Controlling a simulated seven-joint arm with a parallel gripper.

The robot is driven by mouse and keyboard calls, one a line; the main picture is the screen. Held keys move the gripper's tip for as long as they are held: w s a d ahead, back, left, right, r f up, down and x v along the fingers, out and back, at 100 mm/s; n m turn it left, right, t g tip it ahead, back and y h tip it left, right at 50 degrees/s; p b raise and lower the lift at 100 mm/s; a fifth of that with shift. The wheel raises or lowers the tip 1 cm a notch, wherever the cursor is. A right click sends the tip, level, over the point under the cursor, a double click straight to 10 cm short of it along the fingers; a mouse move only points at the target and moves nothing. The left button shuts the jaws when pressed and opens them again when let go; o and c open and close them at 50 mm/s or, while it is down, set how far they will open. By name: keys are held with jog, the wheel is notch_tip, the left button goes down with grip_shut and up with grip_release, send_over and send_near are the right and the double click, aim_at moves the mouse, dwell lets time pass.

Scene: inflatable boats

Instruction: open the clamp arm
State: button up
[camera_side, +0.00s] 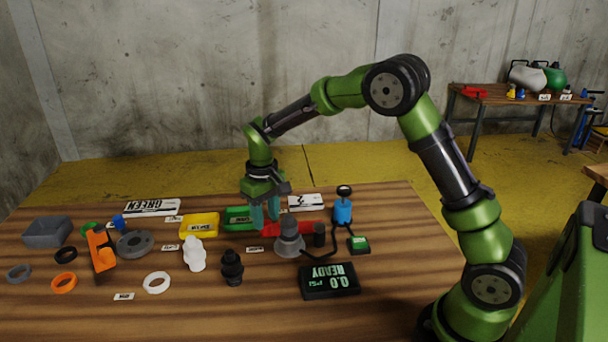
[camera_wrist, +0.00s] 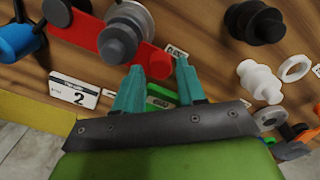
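The red clamp arm (camera_side: 275,230) is a flat bar with a rounded end, by the grey round fixture (camera_side: 289,242). In the wrist view the red arm (camera_wrist: 88,30) runs from the fixture (camera_wrist: 122,36) towards my fingertips. My gripper (camera_side: 265,224) points down at the free end of the red arm, left of the fixture. In the wrist view my gripper (camera_wrist: 159,67) is open, its two teal fingers apart, with the rounded red end appearing between the tips. I cannot tell whether they touch it. The fingers hide part of the red arm in the side view.
A green tray (camera_side: 235,213) and yellow tray (camera_side: 199,225) lie left of my gripper. A blue pump (camera_side: 342,210) and READY display (camera_side: 329,281) stand right. White (camera_side: 194,255) and black (camera_side: 232,268) fittings are in front; an orange tool (camera_side: 101,252) and several rings lie left.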

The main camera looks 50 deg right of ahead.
jog(key=shift+f, duration=1)
grip_shut()
